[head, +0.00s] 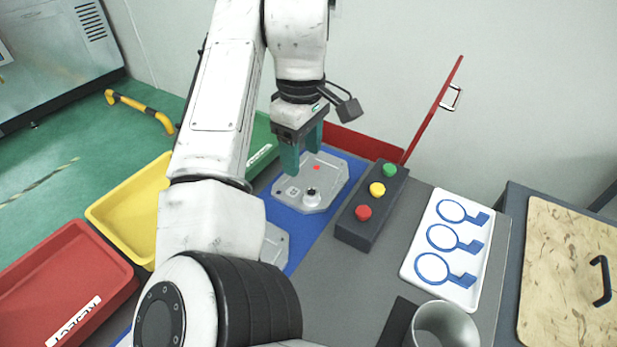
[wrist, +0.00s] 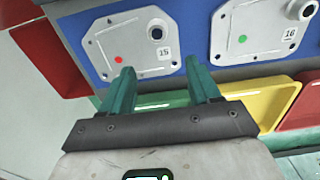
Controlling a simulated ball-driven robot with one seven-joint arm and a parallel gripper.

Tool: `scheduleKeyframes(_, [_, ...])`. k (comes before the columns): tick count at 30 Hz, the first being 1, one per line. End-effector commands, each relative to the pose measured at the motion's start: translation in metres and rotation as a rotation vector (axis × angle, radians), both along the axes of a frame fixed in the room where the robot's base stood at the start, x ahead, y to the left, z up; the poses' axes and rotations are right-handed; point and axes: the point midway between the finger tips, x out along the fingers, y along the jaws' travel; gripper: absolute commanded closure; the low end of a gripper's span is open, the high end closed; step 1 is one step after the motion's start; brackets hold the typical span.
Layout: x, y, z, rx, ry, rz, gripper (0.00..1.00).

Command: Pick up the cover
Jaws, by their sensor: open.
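Two grey cast covers lie flat on a blue mat (wrist: 185,52). One cover (head: 330,182) has a red dot and a round boss; the wrist view shows it (wrist: 118,36) with the label 15. The other cover (wrist: 262,50) has a green dot and the label 16; in the head view it (head: 276,243) is mostly hidden behind my arm. My gripper (head: 303,155) has green fingers, open and empty, above the far-left side of the red-dot cover. In the wrist view, my gripper (wrist: 160,70) appears at this cover's near edge; contact cannot be told.
A button box (head: 358,228) stands close right of the red-dot cover. A white tray (head: 415,262) holds three blue rings with tabs. Yellow (head: 125,205) and red (head: 75,270) bins stand left. A red panel (head: 432,110) rises behind. A metal cylinder (head: 440,325) stands in front.

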Motion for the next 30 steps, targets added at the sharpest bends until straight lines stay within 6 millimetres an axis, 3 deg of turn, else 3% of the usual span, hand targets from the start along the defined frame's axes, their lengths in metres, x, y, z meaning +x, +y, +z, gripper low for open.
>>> scheduleKeyframes(3, [-0.001, 0.000, -0.020, 0.000, 0.001, 0.001, 0.38])
scheduleKeyframes(18, [-0.004, -0.006, -0.078, 0.001, 0.001, 0.001, 0.38])
scheduleKeyframes(28, [-0.003, -0.006, -0.085, 0.001, -0.001, 0.000, 0.38])
scheduleKeyframes(30, [-0.003, -0.006, -0.085, 0.001, -0.001, 0.000, 0.44])
